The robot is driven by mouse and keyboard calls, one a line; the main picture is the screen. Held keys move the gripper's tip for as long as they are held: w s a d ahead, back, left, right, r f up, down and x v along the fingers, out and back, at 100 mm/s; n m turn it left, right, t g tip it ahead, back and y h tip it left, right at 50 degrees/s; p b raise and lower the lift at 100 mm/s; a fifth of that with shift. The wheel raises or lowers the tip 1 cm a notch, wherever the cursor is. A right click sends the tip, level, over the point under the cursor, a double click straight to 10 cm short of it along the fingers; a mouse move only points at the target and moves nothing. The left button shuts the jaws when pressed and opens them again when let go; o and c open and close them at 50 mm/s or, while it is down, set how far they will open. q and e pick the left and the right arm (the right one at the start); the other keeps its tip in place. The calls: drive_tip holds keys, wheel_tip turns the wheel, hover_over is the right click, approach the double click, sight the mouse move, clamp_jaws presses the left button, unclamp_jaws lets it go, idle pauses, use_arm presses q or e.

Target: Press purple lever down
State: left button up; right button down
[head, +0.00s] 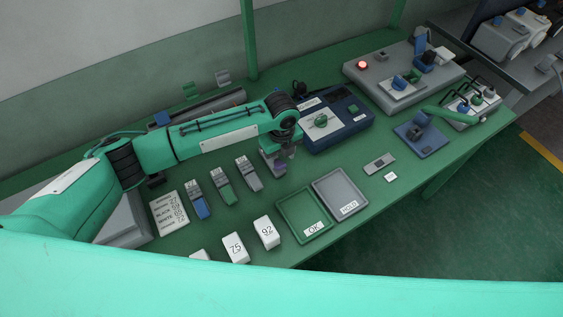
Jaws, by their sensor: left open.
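A small purple part (281,168), which looks like the purple lever, shows at the fingertips of my left gripper (274,162). The gripper points down over it and hides most of it and whatever it belongs to. I cannot tell whether the fingers touch it or whether the lever is up or down. My left gripper is open. To its left stand a grey lever box (248,173), a green one (222,186) and a blue one (197,202) in a row on the green table. My right gripper is not in view.
A dark blue device (352,116) stands just right of my gripper. In front are a green OK tray (304,216), a grey HOLD tray (341,194) and white number blocks (266,232). A printed list (169,213) lies left. A grey console (408,78) stands at the back right.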

sight(282, 165)
use_arm(q)
wheel_tip(282, 165, down, 4)
drive_tip(key=shift+f+p, duration=0.1)
drive_tip(key=shift+p, duration=0.25)
drive_tip(key=shift+f, duration=0.55)
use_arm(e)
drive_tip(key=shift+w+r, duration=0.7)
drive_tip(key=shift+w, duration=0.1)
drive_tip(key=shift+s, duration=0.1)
use_arm(q)
drive_tip(key=c, duration=0.9)
drive_tip(key=shift+c, duration=0.4)
